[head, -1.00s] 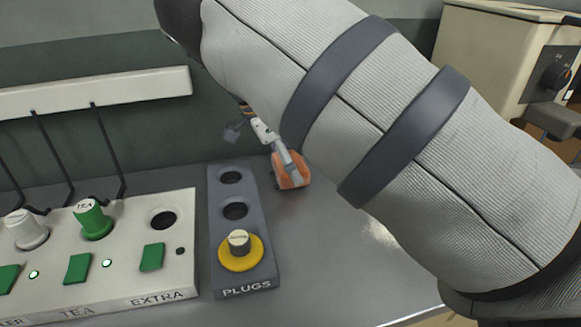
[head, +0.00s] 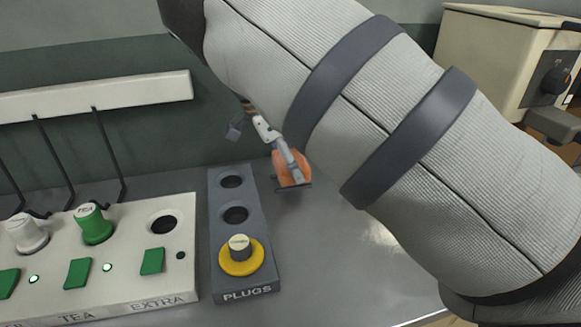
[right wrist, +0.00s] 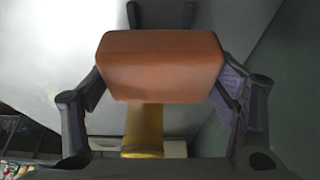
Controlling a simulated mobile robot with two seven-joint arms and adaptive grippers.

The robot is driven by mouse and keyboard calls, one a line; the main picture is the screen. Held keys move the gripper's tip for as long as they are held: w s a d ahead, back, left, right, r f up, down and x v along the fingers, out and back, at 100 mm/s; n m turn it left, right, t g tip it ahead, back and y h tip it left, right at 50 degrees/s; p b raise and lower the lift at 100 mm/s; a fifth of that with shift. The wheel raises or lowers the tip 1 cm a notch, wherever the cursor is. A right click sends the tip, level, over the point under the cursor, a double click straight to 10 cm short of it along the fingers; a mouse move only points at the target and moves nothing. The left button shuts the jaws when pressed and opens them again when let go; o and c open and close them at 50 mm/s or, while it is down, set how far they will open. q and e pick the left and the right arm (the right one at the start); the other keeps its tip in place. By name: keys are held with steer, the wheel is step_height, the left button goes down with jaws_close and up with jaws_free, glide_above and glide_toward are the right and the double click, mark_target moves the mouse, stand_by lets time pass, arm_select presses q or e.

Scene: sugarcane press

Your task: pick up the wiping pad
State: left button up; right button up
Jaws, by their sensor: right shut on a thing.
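The wiping pad (head: 287,165) is an orange-brown block at the back of the grey counter, right of the plugs holder. In the right wrist view the pad (right wrist: 160,66) sits between both fingers of my right gripper (right wrist: 162,85), which is shut on its two ends. In the head view one finger of my right gripper (head: 291,164) shows against the pad, and the sleeved arm hides the rest. A dark flat shape shows under the pad; I cannot tell how far it is above the counter. My left gripper is not in view.
The grey plugs holder (head: 262,277) stands close left of the pad, with a yellow-based plug (head: 240,256) in its front hole. A white panel (head: 185,265) with green switches is further left. A beige machine (head: 492,65) stands at the back right. The front counter is clear.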

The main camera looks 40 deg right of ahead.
steer(key=s+r, duration=0.1)
steer(key=r, duration=0.1)
steer(key=s+a+r+p, duration=0.1)
steer(key=r, duration=0.2)
steer(key=s+a+r, duration=0.1)
steer(key=s+r, duration=0.1)
steer(key=shift+a+r, duration=0.1)
steer(key=shift+r, duration=0.2)
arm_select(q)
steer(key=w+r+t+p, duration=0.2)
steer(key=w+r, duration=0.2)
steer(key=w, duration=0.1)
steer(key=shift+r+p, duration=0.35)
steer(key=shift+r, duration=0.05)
arm_select(e)
steer(key=s+a+r, duration=0.3)
steer(key=s+a, duration=0.1)
steer(key=s, duration=0.4)
steer(key=shift+s+a+r, duration=0.15)
steer(key=shift+a+r, duration=0.15)
